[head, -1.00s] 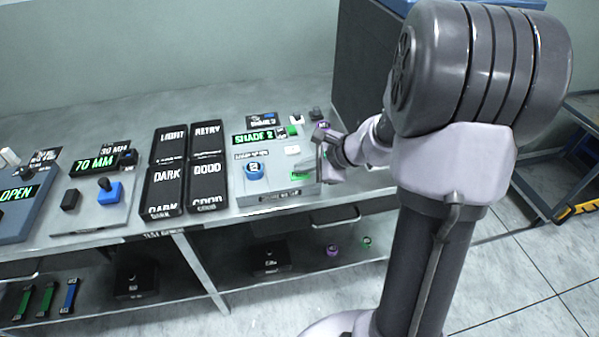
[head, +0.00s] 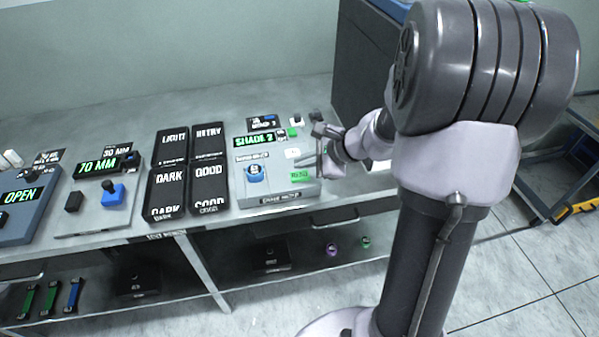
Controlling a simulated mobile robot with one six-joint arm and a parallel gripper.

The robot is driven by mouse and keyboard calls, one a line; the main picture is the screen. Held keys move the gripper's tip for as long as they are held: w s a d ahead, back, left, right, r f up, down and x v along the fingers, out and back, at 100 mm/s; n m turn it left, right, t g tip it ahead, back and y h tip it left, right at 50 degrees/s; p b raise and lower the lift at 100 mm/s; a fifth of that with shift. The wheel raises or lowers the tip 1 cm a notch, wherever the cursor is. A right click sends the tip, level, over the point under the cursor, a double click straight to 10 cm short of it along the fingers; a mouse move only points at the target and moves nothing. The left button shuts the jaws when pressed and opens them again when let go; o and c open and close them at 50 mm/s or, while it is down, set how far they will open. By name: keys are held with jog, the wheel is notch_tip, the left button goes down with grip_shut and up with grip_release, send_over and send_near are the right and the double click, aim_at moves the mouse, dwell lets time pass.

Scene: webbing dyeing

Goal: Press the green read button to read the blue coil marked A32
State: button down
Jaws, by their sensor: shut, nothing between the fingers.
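The grey shade reader (head: 243,200) stands on the bench, its screen (head: 253,139) reading "SHADE 2" in green. A blue coil (head: 254,174) sits upright on its left part; its marking is too small to read. A green patch with small lettering (head: 299,175), which looks like the read button, is at the reader's front right.
Four black trays marked LIGHT, RETRY, DARK (head: 165,187) and GOOD stand left of the reader. Further left is a "70 MM" device with a blue block (head: 112,195). Purple (head: 332,249) and green (head: 365,242) coils lie on the lower shelf. A dark cabinet (head: 362,70) stands behind my arm.

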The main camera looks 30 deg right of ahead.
aim_at(303, 176)
notch_tip(303, 176, up, 4)
jog(key=p, duration=0.2)
jog(key=shift+r+p, duration=0.15)
jog(key=shift+p, duration=0.25)
jog(key=s+a+r+n+g, duration=0.1)
jog(key=s+a+r+n, duration=0.2)
jog(key=a, duration=0.3)
jog(key=s+a+r+n+g, duration=0.1)
jog(key=s+a+r+n, duration=0.15)
jog(key=a+r, duration=0.2)
jog(key=s+a+r+n+h, duration=0.1)
jog(key=s+a+n, duration=0.3)
jog(key=s+n, duration=0.2)
jog(key=s+a+r+n+h, duration=0.1)
jog(key=s+a+n, duration=0.3)
jog(key=s, duration=0.7)
jog(key=shift+r+n, duration=0.8)
jog(key=shift+n, duration=0.15)
